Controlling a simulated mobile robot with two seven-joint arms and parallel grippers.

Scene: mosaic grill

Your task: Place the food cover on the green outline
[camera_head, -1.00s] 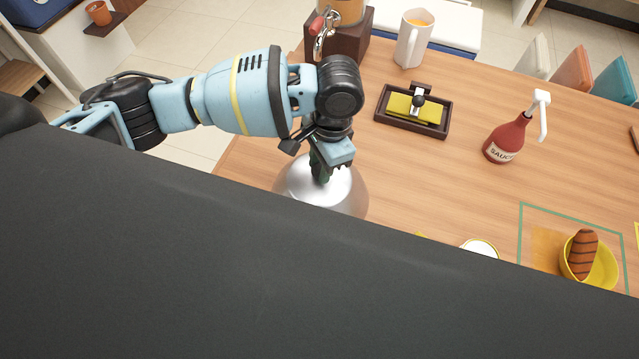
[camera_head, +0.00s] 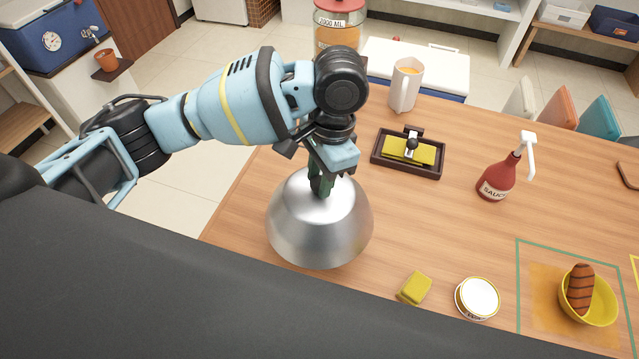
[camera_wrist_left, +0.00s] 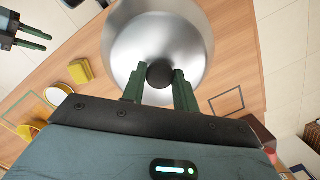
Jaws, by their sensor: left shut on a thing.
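The food cover (camera_head: 320,230) is a shiny silver dome at the left part of the wooden table. My left gripper (camera_head: 322,185) is shut on the dark knob at its top. In the left wrist view the fingers (camera_wrist_left: 160,88) hold that round knob (camera_wrist_left: 160,73). I cannot tell whether the cover's rim touches the table. The green outline (camera_head: 517,285) is at the right front of the table, with a yellow bowl (camera_head: 602,308) and a grilled sausage (camera_head: 580,288) inside it. My right gripper (camera_wrist_left: 35,38) shows only in the left wrist view, empty with fingers apart.
A yellow block (camera_head: 415,288) and a round white-topped can (camera_head: 477,298) stand between the cover and the outline. A red sauce bottle (camera_head: 497,178), a dark tray (camera_head: 378,161) and a white pitcher (camera_head: 405,88) stand farther back. The table middle is clear.

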